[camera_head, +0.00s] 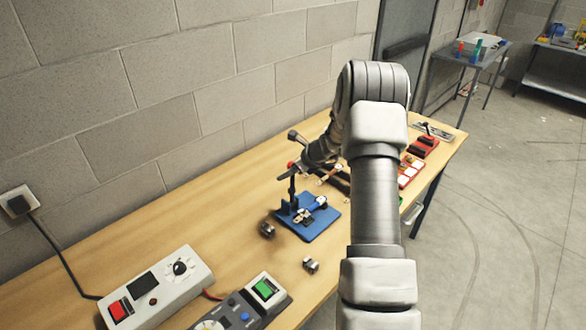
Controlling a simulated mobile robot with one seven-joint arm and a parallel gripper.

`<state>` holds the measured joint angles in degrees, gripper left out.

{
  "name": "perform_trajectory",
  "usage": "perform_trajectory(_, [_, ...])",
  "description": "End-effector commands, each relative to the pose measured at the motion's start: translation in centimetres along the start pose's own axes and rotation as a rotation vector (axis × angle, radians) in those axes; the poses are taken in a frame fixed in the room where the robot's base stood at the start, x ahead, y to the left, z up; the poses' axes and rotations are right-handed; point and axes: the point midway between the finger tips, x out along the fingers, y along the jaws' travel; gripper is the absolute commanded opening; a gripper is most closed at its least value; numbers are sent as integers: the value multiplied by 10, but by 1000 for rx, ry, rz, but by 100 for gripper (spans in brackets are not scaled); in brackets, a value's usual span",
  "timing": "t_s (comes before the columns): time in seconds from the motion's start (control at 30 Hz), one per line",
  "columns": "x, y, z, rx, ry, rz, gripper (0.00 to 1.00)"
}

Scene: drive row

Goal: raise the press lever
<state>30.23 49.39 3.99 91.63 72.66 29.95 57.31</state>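A small press with a blue base plate (318,228) and an upright blue column stands on the wooden workbench in the head view. A blue and light-coloured part lies on its base. A dark bar (290,172) at the top of the column, with a small red spot near it, appears to be the press lever or head; I cannot tell which way the lever tilts. My arm comes in from the right, and my gripper (312,169) is close beside the top of the press. The wrist hides part of that area. I cannot see whether the fingers are apart or touch the lever.
Loose metal pieces (310,266) (267,229) lie near the press. A grey control box (160,287) and a dark panel with a green button (265,288) occupy the front left. Red trays (412,165) sit behind my arm. A block wall (150,90) borders the bench.

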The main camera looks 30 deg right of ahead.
Motion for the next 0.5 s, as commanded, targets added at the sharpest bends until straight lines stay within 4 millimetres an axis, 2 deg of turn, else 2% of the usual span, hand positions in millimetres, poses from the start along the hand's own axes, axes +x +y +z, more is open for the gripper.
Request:
perform_trajectory(0.13, [-11,-1,0,-1,-1,-3,71])
perform_trajectory(0.27, [-31,-1,1,0,-2,-4,71])
perform_trajectory(0.5, [-81,-1,1,-2,-2,-4,71])
